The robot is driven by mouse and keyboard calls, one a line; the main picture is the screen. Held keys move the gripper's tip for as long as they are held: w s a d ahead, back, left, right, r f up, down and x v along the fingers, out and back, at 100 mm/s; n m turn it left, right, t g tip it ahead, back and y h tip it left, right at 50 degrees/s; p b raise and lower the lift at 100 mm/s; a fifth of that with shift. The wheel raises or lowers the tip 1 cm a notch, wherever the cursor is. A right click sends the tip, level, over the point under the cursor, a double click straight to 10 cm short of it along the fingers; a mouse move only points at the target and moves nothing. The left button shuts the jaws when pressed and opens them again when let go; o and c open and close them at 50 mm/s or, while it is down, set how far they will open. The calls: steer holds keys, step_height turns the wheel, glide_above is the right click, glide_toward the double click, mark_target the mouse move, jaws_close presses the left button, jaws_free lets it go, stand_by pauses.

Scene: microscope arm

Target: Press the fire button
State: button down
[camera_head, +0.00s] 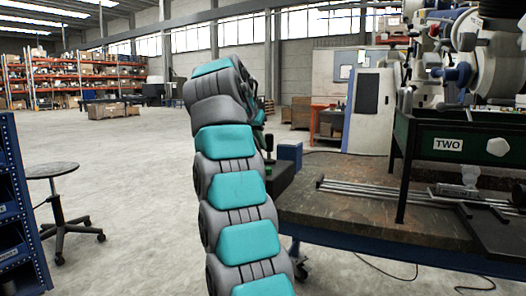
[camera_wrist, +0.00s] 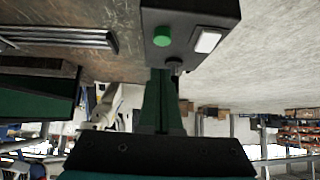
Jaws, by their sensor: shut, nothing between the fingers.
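A black control box (camera_wrist: 190,14) sits at the top of the wrist view, with a round green button (camera_wrist: 162,36) and a white rectangular button or lamp (camera_wrist: 207,40). No label is readable, so I cannot tell which is the fire button. A small dark stub (camera_wrist: 175,65) shows at the box's edge. My gripper (camera_wrist: 163,74) is shut and empty, its fingers pointing at the box just below the green button in the picture. I cannot tell whether they touch it. In the head view, the dark box (camera_head: 281,177) shows at the bench's left end, partly behind my arm.
The brown-topped workbench (camera_head: 335,208) holds metal rods (camera_head: 400,191) and a dark green frame marked TWO (camera_head: 470,141), with large equipment above. A blue box (camera_head: 290,152) stands behind the control box. A stool (camera_head: 60,205) stands left; the floor between is open.

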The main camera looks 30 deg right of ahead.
steer(key=p+v, duration=0.1)
steer(key=v, duration=0.4)
